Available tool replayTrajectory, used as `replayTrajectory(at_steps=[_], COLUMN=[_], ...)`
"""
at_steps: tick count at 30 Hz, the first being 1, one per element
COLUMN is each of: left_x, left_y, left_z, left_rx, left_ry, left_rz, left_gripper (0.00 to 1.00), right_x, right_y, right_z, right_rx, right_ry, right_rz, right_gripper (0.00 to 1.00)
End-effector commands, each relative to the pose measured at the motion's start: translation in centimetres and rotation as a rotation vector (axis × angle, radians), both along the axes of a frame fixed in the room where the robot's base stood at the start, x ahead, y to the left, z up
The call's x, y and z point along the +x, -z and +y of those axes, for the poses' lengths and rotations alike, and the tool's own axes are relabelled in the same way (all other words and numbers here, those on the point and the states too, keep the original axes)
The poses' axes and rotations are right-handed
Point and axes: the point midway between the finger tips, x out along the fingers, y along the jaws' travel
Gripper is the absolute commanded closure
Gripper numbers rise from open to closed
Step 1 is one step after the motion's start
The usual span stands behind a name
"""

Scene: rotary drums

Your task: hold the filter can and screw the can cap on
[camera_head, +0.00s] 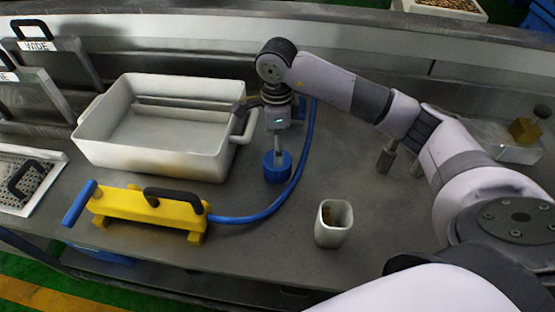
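My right arm reaches in from the right, and its gripper (278,138) points down over the middle of the bench. Directly below it is a round blue piece (277,168) with a narrow upright stem, perhaps the can cap. The gripper lines up with the stem, but its fingers are too small to tell whether they are closed on it. I cannot tell whether the blue piece rests on the bench. A pale open-topped can (334,232), perhaps the filter can, stands upright to the lower right with something yellowish inside. My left gripper is not in view.
A large white tub (160,160) stands left of the gripper. A yellow hand pump (145,212) lies in front of it, and its blue hose (288,200) curves around the blue piece. Small metal posts (387,157) stand under my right arm. Bench around the pale can is clear.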

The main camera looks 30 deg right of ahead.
Motion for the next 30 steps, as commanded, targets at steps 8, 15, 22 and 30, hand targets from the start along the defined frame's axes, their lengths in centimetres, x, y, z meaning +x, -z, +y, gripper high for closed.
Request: replayTrajectory(at_steps=[8,15,22,30], left_x=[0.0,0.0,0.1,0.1], left_y=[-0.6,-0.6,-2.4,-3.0], left_z=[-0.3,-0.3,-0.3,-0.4], left_rx=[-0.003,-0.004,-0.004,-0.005], left_ry=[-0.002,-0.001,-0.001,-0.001], left_rz=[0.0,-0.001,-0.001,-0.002], left_gripper=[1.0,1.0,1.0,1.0], right_x=[0.0,0.0,-0.3,-0.2], right_y=[2.2,2.2,4.4,7.4], right_z=[0.0,0.0,0.5,0.6], right_rx=[0.0,0.001,0.001,0.0], right_ry=[0.0,0.0,0.0,0.0], right_rz=[-0.001,0.0,0.006,0.0], right_gripper=[0.13,0.13,0.13,0.13])
